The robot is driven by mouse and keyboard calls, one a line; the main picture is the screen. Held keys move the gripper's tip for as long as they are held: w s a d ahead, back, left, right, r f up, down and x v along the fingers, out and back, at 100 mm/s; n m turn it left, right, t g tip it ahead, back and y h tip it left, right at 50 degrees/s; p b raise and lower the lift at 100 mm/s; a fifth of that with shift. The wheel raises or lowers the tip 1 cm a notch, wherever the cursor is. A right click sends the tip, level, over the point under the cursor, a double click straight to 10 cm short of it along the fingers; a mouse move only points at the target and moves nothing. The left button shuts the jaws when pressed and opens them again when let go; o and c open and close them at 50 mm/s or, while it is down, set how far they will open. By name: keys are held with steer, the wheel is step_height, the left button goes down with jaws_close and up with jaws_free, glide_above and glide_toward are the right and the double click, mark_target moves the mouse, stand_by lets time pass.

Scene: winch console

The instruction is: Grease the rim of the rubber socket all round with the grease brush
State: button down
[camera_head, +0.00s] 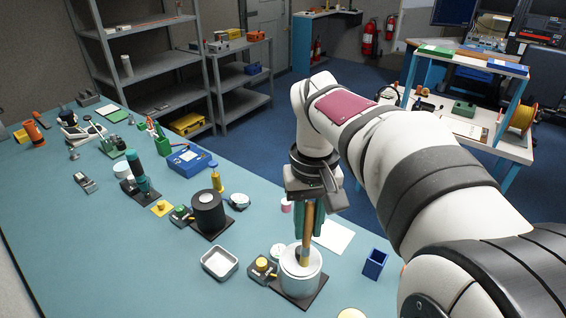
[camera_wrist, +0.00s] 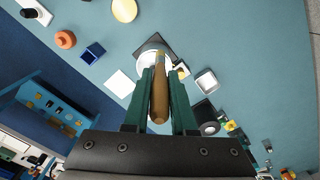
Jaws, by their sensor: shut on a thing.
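My gripper (camera_head: 308,228) points down, shut on the wooden handle of the grease brush (camera_wrist: 159,98). In the head view the brush (camera_head: 307,246) hangs nearly upright over a white cylinder (camera_head: 300,283) on a dark plate at the bottom centre. Its lower end reaches the cylinder's top; I cannot tell whether it touches the rim or is inside. The white cylinder (camera_wrist: 141,62) is partly hidden behind the fingers in the wrist view. A black cylinder (camera_head: 209,214), possibly the rubber socket, stands on another dark plate to the left. No grease can be made out.
A small box with a yellow knob (camera_head: 262,268) stands beside the white cylinder. A white tray (camera_head: 220,263) lies to the left, a blue open box (camera_head: 375,263) to the right, a white sheet (camera_head: 333,237) behind. Several tools stand farther left on the teal bench (camera_head: 110,255).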

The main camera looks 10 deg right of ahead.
steer(key=s+d+f+m, duration=0.2)
steer(key=s+d+m, duration=0.15)
steer(key=d, duration=0.65)
steer(key=s+d+f+m, duration=0.15)
steer(key=s+d, duration=0.25)
steer(key=d, duration=0.6)
steer(key=s+d+f+m, duration=0.2)
steer(key=s+d+m, duration=0.3)
steer(key=s, duration=0.4)
steer(key=s+d+f+m, duration=0.2)
steer(key=s+d, duration=0.5)
steer(key=s, duration=0.2)
steer(key=shift+a+f, duration=0.15)
steer(key=shift+f, duration=1.95)
steer(key=shift+f, duration=0.6)
